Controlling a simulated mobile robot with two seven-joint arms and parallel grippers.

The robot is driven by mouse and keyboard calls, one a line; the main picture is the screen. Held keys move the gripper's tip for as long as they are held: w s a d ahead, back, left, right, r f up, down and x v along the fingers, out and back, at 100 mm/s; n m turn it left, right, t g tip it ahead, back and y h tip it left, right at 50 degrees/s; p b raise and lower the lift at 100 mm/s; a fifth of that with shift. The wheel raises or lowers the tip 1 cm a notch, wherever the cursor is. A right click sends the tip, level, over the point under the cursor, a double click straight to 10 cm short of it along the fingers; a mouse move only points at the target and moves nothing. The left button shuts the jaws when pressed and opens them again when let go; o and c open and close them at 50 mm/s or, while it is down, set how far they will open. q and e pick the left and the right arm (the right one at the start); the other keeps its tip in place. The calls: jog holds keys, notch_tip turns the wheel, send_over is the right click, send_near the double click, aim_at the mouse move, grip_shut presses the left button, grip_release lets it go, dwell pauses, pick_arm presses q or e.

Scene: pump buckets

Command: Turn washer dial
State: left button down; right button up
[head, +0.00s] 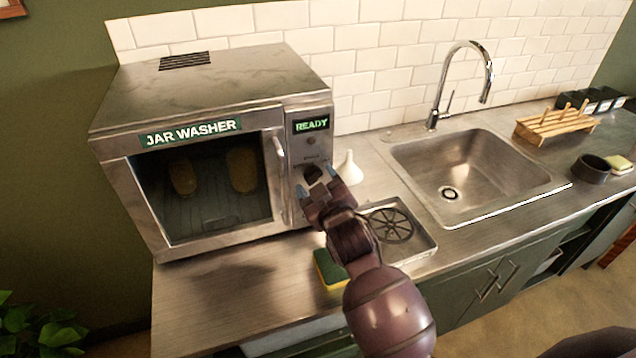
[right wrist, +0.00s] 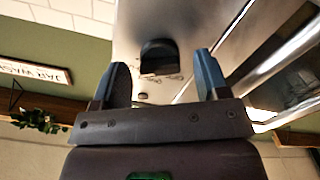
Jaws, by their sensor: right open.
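The jar washer (head: 215,150) is a metal box on the counter with a green label, a glass door and a lit display (head: 311,125) reading READY. Its black dial (head: 313,173) is on the right-hand panel, partly hidden behind my right gripper (head: 316,190). In the right wrist view the dial (right wrist: 158,56) shows beyond the open fingers of my right gripper (right wrist: 160,82), between them and not visibly touched. The door is closed, with jars (head: 242,170) dimly visible inside. My left gripper is not in view.
A white funnel (head: 349,168) stands right of the washer. A yellow-green sponge (head: 328,268) lies on the counter below my right arm, near a round drain grate (head: 391,225). A sink (head: 470,175) with a tall faucet (head: 461,85) is farther right. The counter's front left is clear.

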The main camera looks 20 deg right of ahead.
pick_arm(q)
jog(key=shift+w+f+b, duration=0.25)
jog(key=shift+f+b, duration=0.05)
jog(key=shift+b, duration=0.4)
pick_arm(e)
jog(key=s, duration=1)
jog(key=shift+s+d, duration=0.15)
jog(key=shift+s, duration=0.25)
